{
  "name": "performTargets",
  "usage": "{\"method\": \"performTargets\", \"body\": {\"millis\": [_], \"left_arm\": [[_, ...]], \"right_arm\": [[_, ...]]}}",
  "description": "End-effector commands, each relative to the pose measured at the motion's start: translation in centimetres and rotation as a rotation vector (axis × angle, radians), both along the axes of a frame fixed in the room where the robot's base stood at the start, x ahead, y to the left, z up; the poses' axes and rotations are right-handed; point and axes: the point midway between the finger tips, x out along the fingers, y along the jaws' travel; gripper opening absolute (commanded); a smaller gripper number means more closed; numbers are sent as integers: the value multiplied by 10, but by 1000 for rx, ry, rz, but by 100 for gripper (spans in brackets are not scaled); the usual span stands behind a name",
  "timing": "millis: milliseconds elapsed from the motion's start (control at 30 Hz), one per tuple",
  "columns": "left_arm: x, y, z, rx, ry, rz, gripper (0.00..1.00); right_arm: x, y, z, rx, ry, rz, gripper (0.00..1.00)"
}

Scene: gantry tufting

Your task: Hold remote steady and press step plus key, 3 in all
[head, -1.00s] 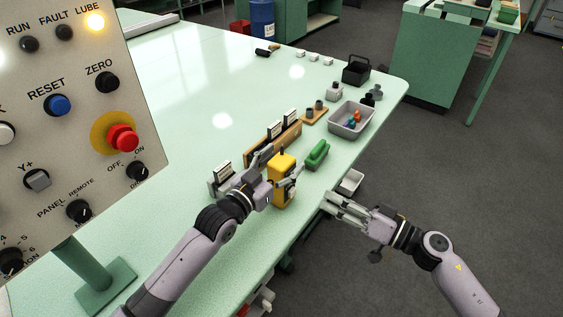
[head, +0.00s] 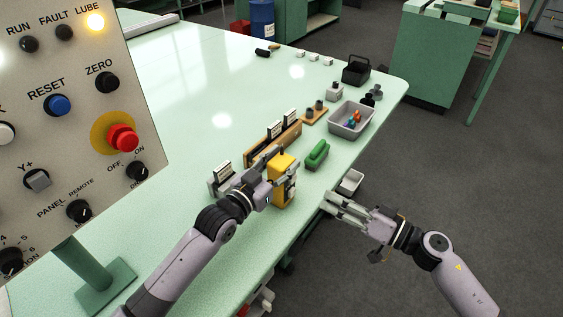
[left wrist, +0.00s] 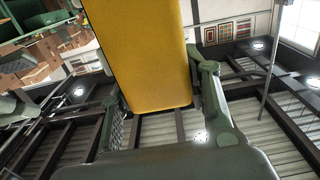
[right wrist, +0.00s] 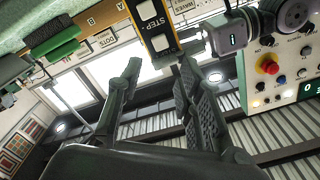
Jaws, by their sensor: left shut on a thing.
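The yellow remote (head: 284,168) is upright at the near edge of the green table. My left gripper (head: 278,178) is shut on it from the left. In the left wrist view the remote's plain yellow side (left wrist: 140,50) fills the gap between the fingers. In the right wrist view the remote's dark face (right wrist: 148,14) shows the word STEP and a pale key (right wrist: 160,42); the rest of the face is cut off. My right gripper (head: 333,203) is open and empty, right of the remote and apart from it, beyond the table edge.
A green block-like object (head: 317,153) lies right of the remote. A wooden rack with cards (head: 262,154) stands behind it. A grey bin (head: 337,127) holds small coloured parts. A control panel (head: 70,120) stands at the left. The floor at right is clear.

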Motion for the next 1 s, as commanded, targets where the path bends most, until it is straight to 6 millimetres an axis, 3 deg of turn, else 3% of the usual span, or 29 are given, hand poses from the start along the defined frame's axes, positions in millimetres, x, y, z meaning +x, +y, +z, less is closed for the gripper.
{"method": "performTargets", "body": {"millis": [167, 667, 1000], "left_arm": [[0, 0, 0, 1, 1, 0, 4], [0, 0, 0, 0, 1, 0, 4], [0, 0, 0, 0, 1, 0, 4]], "right_arm": [[0, 0, 0, 0, 0, 0, 33], [0, 0, 0, 0, 0, 0, 0], [0, 0, 0, 0, 0, 0, 0]]}}
